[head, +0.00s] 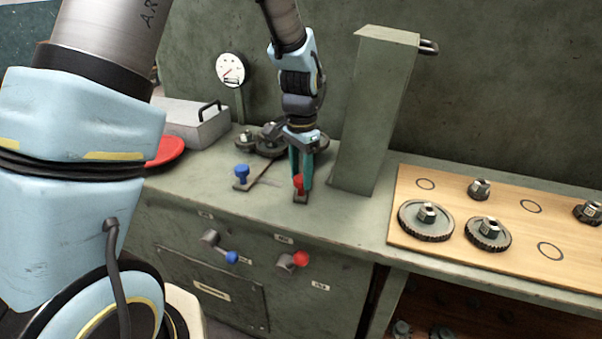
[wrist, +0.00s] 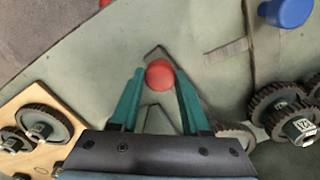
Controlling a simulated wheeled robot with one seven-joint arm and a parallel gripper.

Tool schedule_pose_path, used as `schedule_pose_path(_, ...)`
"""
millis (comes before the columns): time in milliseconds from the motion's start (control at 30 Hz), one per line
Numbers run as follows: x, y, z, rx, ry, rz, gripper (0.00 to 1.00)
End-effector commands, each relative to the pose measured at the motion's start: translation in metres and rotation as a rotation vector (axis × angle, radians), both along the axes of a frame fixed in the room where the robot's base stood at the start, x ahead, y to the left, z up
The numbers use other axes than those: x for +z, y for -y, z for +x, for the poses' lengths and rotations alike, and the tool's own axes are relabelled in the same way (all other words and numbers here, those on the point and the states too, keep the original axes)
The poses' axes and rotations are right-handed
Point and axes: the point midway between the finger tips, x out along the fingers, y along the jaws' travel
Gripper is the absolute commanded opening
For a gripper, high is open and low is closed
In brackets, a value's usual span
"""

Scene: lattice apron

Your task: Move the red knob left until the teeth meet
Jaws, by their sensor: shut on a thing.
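The red knob (head: 299,180) stands on a slotted plate at the front of the green bench top. My gripper (head: 301,184) points down and is shut on it. In the wrist view the round red top (wrist: 160,74) sits between my two teal fingertips. Dark toothed gears (head: 268,143) stand behind my gripper, partly hidden by it in the head view. In the wrist view a pair of gears (wrist: 276,99) shows at the right, and another gear (wrist: 237,135) is partly hidden by my gripper. I cannot tell whether their teeth touch.
A blue knob (head: 241,171) stands to the left on the bench. A tall green post (head: 372,115) rises close to the right. A wooden board (head: 400,245) with loose gears lies farther right. Red (head: 301,258) and blue (head: 232,257) ball-ended levers stick out of the front panel.

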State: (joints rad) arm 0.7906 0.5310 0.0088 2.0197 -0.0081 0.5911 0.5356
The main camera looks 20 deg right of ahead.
Motion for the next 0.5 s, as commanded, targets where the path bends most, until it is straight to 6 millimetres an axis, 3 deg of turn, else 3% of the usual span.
schedule_pose_path(500,0.0006,-0.0034,0.0026,-0.008,0.0,0.0,0.0)
